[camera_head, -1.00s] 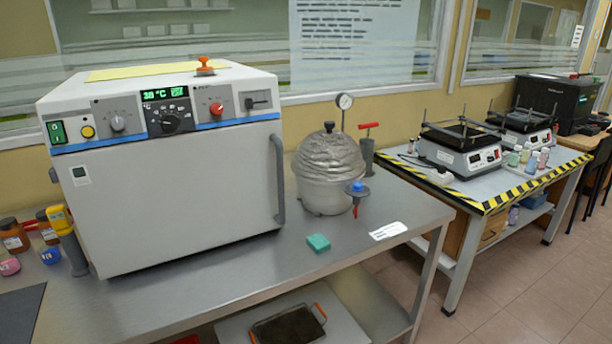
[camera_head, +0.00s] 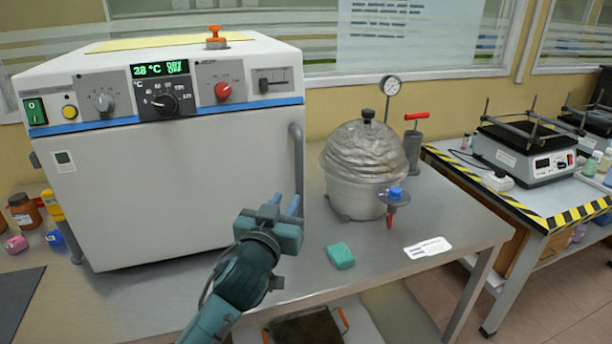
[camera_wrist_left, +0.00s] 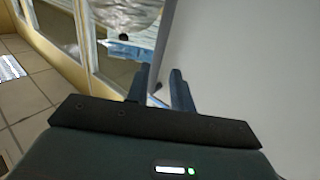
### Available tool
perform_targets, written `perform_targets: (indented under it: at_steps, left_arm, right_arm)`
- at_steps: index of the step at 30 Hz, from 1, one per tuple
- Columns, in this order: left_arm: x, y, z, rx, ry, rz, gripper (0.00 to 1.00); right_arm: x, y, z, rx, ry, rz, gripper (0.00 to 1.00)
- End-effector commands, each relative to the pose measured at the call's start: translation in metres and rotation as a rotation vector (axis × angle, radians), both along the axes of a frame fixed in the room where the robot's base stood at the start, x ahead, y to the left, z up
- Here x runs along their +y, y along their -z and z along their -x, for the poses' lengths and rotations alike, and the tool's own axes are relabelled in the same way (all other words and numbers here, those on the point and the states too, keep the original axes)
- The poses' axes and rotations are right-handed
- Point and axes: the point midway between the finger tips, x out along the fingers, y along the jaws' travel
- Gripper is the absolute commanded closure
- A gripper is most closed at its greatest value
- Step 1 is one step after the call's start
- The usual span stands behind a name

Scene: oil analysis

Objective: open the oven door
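The white oven (camera_head: 150,120) stands on the left of the steel bench, with its door (camera_head: 170,195) shut. A grey vertical bar handle (camera_head: 299,165) runs along the door's right edge. My left gripper (camera_head: 285,202) is just in front of the handle's lower end, its blue fingers pointing up and away. The fingers are apart with a gap between them in the left wrist view (camera_wrist_left: 160,80). The pale door surface (camera_wrist_left: 250,70) fills the right of that view. I cannot tell whether the fingers touch the handle. My right gripper is not in view.
A pale lidded vessel (camera_head: 365,165) with a gauge stands right of the oven. A teal block (camera_head: 340,256) and white label (camera_head: 428,248) lie on the bench (camera_head: 440,215). Brown jars (camera_head: 24,210) stand left of the oven. A tray is on the lower shelf.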

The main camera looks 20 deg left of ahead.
Motion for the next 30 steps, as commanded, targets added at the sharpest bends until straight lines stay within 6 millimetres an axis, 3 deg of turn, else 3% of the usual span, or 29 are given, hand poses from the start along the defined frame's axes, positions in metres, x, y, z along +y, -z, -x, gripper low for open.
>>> perform_targets:
  at_steps: [6, 15, 29, 30]
  left_arm:
    - [0.0, -0.002, -0.048, -0.001, 0.0, -0.002, 0.77]
    - [0.0, 0.0, -0.093, 0.001, 0.001, -0.001, 0.77]
    - [0.0, 0.0, -0.103, 0.001, 0.002, 0.0, 0.77]
    - [0.0, 0.0, -0.103, 0.001, 0.002, 0.0, 0.8]
  right_arm:
    - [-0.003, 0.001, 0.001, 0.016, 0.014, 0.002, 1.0]
    - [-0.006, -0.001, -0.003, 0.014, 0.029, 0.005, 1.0]
    - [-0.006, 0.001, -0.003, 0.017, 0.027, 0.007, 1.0]
    - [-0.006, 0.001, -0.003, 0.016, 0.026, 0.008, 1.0]
